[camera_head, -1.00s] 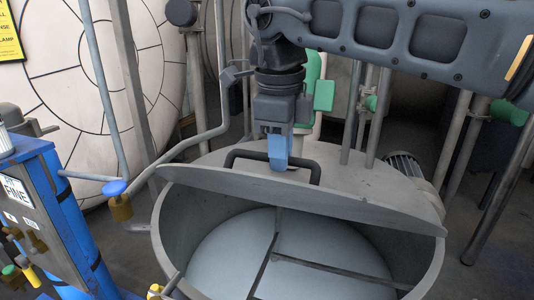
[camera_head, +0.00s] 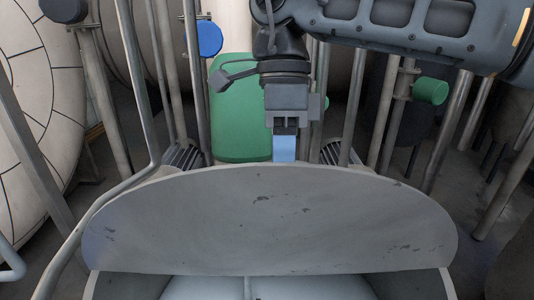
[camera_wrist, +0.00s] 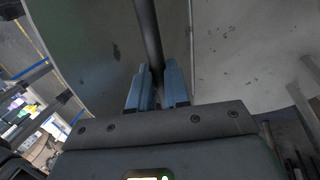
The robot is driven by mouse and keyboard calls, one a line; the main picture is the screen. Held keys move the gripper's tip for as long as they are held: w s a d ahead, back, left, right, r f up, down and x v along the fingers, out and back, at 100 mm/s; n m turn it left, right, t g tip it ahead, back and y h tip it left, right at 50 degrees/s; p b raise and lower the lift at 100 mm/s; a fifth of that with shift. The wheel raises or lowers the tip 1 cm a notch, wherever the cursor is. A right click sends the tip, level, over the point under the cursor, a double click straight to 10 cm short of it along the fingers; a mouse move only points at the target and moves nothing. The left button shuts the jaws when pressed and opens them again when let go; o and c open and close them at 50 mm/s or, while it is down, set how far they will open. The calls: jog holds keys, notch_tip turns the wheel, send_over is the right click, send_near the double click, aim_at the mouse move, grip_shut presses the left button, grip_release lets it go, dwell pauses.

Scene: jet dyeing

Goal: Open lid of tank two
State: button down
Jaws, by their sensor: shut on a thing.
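The grey tank lid (camera_head: 270,225) is raised steeply, with its scuffed underside facing the head camera. The open tank (camera_head: 115,287) shows below it at the bottom edge, with a pale interior. My gripper (camera_head: 284,150) is behind the lid's top edge, its blue fingertips partly hidden by the lid. In the wrist view, my gripper (camera_wrist: 158,88) is shut on the dark bar handle (camera_wrist: 147,35), which runs between its blue fingers against the lid's outer face (camera_wrist: 235,50). The handle is hidden in the head view.
A green cylinder (camera_head: 240,110) and several upright grey pipes stand behind the lid. A bent pipe (camera_head: 125,185) runs close along its left side. A blue round cap (camera_head: 205,38) and a green valve (camera_head: 430,92) are on pipes at the back. A large panelled drum (camera_head: 40,110) stands left.

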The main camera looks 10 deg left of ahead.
jog(key=shift+w+d+f, duration=0.1)
jog(key=shift+w+f, duration=0.1)
jog(key=shift+f, duration=0.15)
jog(key=c, duration=1.4)
grip_release()
jog(key=o, duration=0.3)
jog(key=shift+r, duration=0.1)
jog(key=shift+r, duration=0.15)
jog(key=b+v, duration=0.1)
jog(key=v, duration=0.6)
jog(key=shift+w+r, duration=0.15)
jog(key=shift+r, duration=0.15)
